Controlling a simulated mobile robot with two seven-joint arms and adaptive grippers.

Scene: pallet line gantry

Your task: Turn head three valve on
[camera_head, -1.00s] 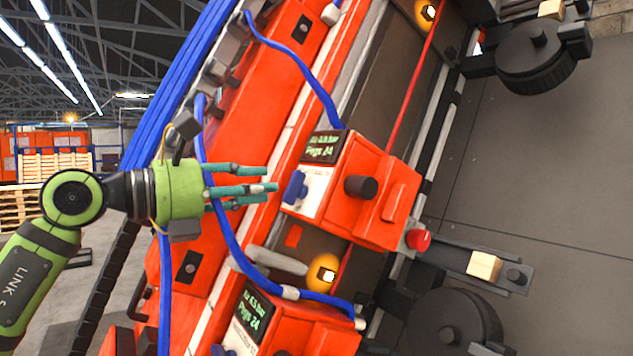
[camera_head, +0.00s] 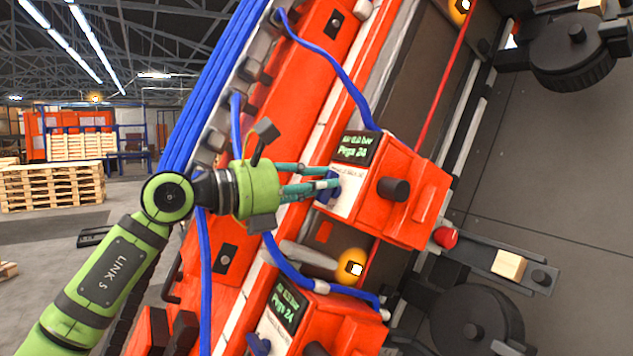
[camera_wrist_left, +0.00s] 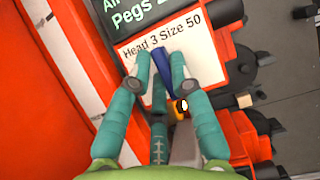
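The head three valve is a blue handle (camera_head: 328,188) on the white label of an orange drilling head (camera_head: 408,190) whose screen reads "Pegs 24". The wrist view shows the handle (camera_wrist_left: 162,72) beneath the label (camera_wrist_left: 165,40) "Head 3 Size 50". My left gripper (camera_head: 333,179) has its teal fingers at the handle. In the wrist view the left gripper (camera_wrist_left: 160,64) has a fingertip on each side of the handle, with small gaps; contact cannot be told. The handle is partly hidden by fingers in the head view. My right gripper is out of view.
A similar orange head (camera_head: 325,325) with its own blue handle sits below. A blue hose (camera_head: 335,65) runs to the top of head three. A red button (camera_head: 445,238) and an orange lamp (camera_head: 352,266) are close by. Wooden pallets (camera_head: 50,187) stand far left.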

